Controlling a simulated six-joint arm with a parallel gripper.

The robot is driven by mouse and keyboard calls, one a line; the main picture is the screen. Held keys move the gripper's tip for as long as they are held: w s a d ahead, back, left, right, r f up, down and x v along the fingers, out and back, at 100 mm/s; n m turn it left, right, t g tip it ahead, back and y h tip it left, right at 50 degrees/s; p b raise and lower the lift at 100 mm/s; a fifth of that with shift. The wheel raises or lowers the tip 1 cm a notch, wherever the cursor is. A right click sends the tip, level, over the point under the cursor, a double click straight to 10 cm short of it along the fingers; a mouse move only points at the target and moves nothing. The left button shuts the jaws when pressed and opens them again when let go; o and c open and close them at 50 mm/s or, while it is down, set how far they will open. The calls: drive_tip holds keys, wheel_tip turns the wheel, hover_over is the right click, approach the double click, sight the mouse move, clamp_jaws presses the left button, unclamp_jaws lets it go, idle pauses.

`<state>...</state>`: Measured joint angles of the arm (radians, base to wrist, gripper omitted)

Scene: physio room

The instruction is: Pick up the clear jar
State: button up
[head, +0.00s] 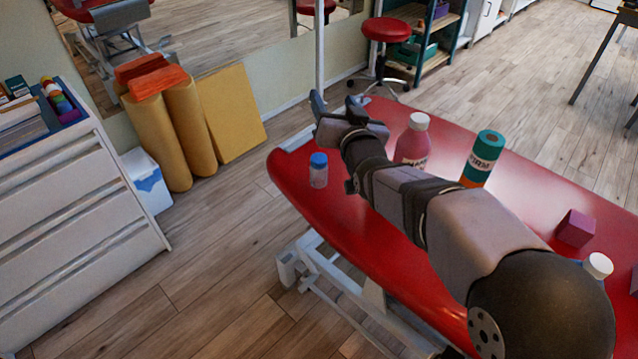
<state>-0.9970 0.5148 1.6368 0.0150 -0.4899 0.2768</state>
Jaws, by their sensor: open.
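The clear jar (318,176) is small, see-through and has a blue lid. It stands upright on the red treatment table (352,233), near its left edge. My gripper (335,102) is open, with its two dark fingers pointing up and away. It is above and slightly right of the jar in the picture, and I see nothing between its fingers. The jar stands clear of my arm and is fully visible.
A pink bottle (414,141) with a white cap stands behind my arm, partly hidden. A teal and orange container (482,158) stands to its right. A purple block (575,228) and a white-capped item (597,267) lie farther right. The table's left edge is close to the jar.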

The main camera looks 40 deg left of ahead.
drive_tip(key=t, duration=0.1)
hover_over(319, 167)
drive_tip(key=s, duration=0.2)
wheel_tip(319, 167, down, 9)
drive_tip(key=d+f+t, duration=0.1)
drive_tip(key=f, duration=0.2)
drive_tip(key=s+d+f+t+h, duration=0.1)
drive_tip(key=f, duration=0.2)
drive_tip(key=d+f+t+h+b, duration=0.1)
drive_tip(key=f, duration=0.2)
drive_tip(key=shift+s+d+n, duration=0.3)
drive_tip(key=shift+s, duration=0.05)
drive_tip(key=shift+f+p+x, duration=0.1)
drive_tip(key=shift+p+x, duration=0.05)
drive_tip(key=shift+x, duration=1.65)
drive_tip(key=shift+f+p+x, duration=0.15)
drive_tip(key=shift+x, duration=1.7)
drive_tip(key=shift+s, duration=0.1)
clamp_jaws()
